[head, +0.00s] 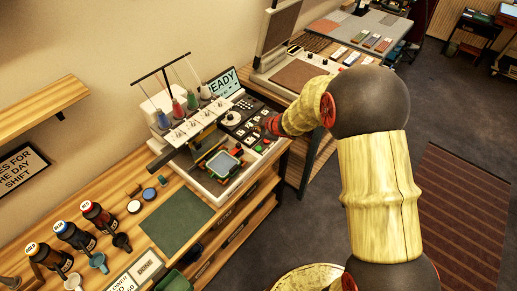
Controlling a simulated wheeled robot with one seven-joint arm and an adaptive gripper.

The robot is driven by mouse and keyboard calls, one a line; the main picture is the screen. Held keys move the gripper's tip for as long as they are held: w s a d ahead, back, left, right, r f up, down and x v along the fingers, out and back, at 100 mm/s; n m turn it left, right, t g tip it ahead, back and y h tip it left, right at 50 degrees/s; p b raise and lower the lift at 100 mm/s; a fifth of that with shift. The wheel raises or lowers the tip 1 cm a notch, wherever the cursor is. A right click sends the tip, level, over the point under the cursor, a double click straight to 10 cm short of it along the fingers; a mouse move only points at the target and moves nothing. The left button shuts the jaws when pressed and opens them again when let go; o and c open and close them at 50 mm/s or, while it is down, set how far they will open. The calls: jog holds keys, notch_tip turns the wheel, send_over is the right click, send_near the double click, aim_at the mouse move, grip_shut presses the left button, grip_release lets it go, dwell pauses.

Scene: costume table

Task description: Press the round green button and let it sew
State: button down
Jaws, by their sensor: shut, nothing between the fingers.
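The embroidery machine (197,178) stands on the wooden table, with several coloured thread spools on top and a hoop (222,163) on its bed. Its control panel (235,127) is dark with a white dial and small buttons. A small green button (258,149) shows at the panel's front right, beside a red one (267,141). My gripper (268,127) is shut and empty at the panel's right side, close to these buttons. It is small and partly hidden by my wrist; I cannot tell whether it touches the panel. The screen (223,83) reads "EADY", its left edge hidden.
A second bench (300,73) with a heat press and colour swatches stands behind. Open floor (425,120) lies to the right, with a striped rug.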

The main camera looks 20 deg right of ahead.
jog(key=b, duration=0.7)
send_over(257, 149)
notch_tip(257, 149, down, 7)
jog(key=shift+f, duration=0.2)
jog(key=shift+f+b, duration=0.5)
jog(key=shift+f, duration=0.15)
dwell(0.4)
jog(key=shift+f, duration=0.4)
